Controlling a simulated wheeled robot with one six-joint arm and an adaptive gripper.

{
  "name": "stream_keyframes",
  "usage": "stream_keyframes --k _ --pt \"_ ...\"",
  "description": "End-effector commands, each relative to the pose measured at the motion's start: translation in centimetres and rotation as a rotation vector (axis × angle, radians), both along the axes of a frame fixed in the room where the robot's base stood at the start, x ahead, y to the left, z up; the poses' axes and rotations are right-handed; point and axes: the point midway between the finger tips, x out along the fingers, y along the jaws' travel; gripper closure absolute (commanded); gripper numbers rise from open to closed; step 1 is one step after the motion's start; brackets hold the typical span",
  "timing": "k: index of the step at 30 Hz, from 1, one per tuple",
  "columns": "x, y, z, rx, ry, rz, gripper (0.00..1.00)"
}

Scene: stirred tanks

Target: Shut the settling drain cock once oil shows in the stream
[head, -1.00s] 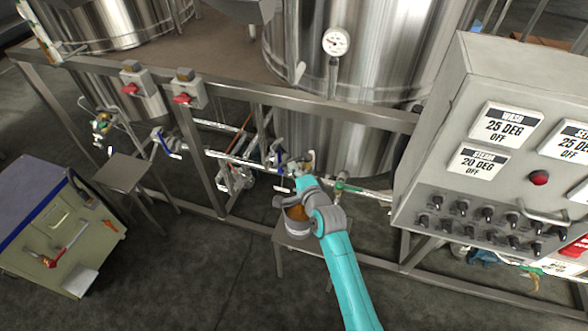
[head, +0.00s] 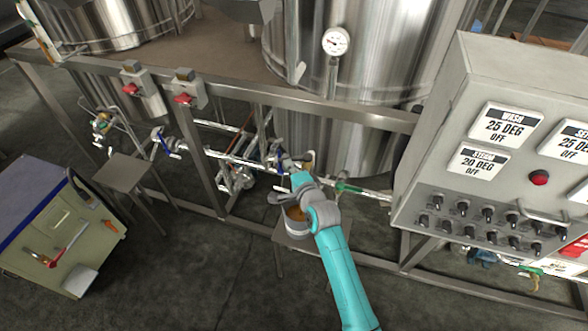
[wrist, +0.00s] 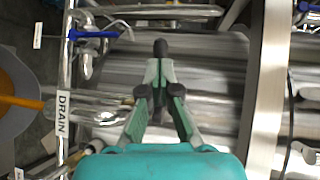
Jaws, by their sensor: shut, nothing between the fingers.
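In the wrist view my gripper (wrist: 161,50) is shut, its fingertips together with nothing between them. A blue lever (wrist: 95,34) shows to its upper left, on the pipe with the white DRAIN label (wrist: 63,114). The fingertips look apart from the lever. An amber-orange stream (wrist: 20,101) runs at the left edge over a round bucket (wrist: 30,65), cut off by the frame. In the head view my gripper (head: 287,163) is near the pipework, above the bucket (head: 298,231), which holds orange-brown liquid. My wrist partly hides the drain cock there.
A steel frame rail (head: 300,100) crosses in front of the tanks. A control cabinet (head: 450,130) stands at the right. Another blue-handled valve (head: 160,140) is on the pipes at left.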

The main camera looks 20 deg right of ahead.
Motion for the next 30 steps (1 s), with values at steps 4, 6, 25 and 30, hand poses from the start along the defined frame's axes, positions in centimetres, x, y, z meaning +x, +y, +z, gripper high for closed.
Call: stream_keyframes --k 4,6,25,30 --pt "0.9 0.3 0.1 0.000 -0.001 0.001 1.00" --pt "1.3 0.4 0.0 -0.001 0.000 0.001 1.00" --pt "3.4 0.3 0.0 0.000 0.000 0.000 1.00" --pt "3.4 0.3 0.0 0.000 0.000 0.000 1.00"
